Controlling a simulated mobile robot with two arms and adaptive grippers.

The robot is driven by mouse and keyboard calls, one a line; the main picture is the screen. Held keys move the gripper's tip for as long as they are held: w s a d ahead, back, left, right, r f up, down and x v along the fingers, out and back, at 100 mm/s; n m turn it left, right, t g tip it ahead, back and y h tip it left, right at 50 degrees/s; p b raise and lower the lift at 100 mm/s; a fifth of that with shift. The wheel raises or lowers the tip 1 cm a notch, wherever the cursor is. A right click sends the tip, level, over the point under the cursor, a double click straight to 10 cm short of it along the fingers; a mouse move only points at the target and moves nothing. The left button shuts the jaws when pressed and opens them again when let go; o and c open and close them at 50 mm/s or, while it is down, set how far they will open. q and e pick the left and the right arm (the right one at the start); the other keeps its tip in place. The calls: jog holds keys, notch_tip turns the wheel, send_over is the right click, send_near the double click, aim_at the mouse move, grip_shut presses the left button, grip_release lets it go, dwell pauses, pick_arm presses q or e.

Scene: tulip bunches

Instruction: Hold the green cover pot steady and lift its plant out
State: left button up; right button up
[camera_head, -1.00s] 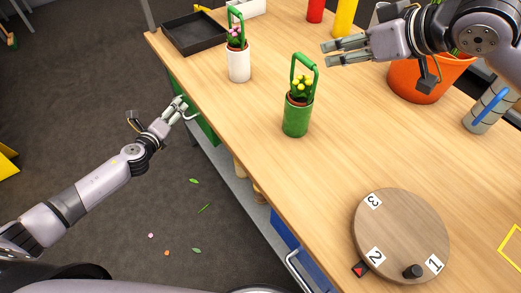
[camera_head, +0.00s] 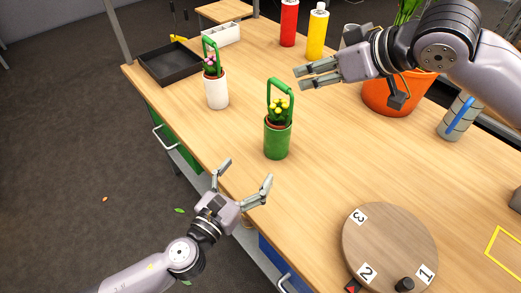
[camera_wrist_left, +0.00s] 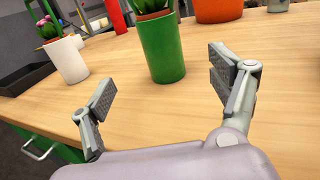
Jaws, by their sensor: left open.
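The green cover pot (camera_head: 277,141) stands upright on the table near its front edge. Its plant (camera_head: 279,107) has yellow flowers, a brown inner pot and a tall green hoop handle (camera_head: 280,84). My left gripper (camera_head: 247,172) is open and empty in front of the pot, at the table's edge. My right gripper (camera_head: 301,78) is open and empty, above and behind the pot, to the right of the handle.
A white pot (camera_head: 217,92) with a pink-flowered plant stands to the left. A black tray (camera_head: 170,67) lies behind it. A wooden turntable (camera_head: 388,250) with numbers is at front right. An orange pot (camera_head: 388,99) and a grey-blue cylinder (camera_head: 458,117) stand right. The table around the green pot is clear.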

aim_at(277, 130)
pick_arm(q)
jog(key=x, duration=1.6)
jog(key=shift+w+f, duration=0.1)
jog(key=shift+w, duration=0.15)
jog(key=shift+c, duration=0.4)
jog(key=c, duration=1.3)
